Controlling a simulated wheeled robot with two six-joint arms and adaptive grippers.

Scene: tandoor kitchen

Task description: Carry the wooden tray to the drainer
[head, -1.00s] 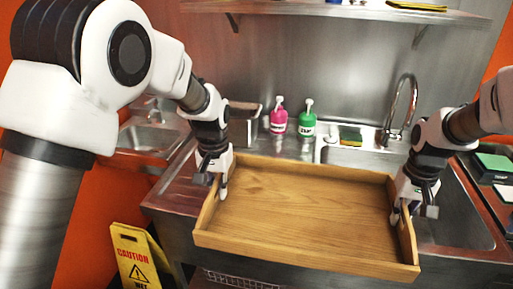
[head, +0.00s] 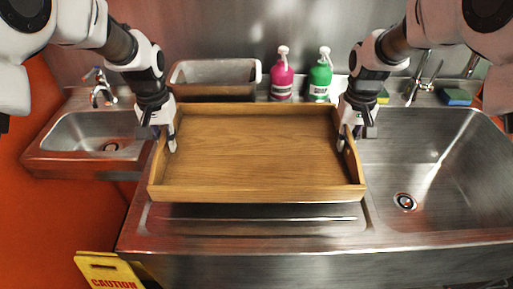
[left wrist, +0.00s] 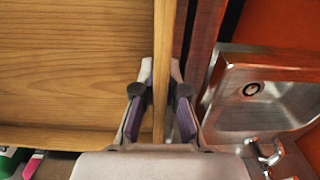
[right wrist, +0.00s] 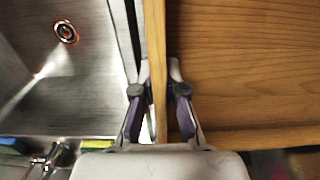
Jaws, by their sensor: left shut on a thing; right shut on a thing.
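The wooden tray (head: 258,150) is empty and looks about level in the head view. It is over the ribbed metal drainer (head: 250,219), whose front part shows below the tray's front wall; I cannot tell whether they touch. My left gripper (head: 172,140) is shut on the tray's left wall, which runs between its fingers in the left wrist view (left wrist: 160,100). My right gripper (head: 348,138) is shut on the right wall, also between its fingers in the right wrist view (right wrist: 158,100). The tray hides most of the drainer.
A large sink basin (head: 450,160) is right of the tray, and a small hand sink (head: 95,140) is at left. A yellow caution sign (head: 108,272) stands at lower left.

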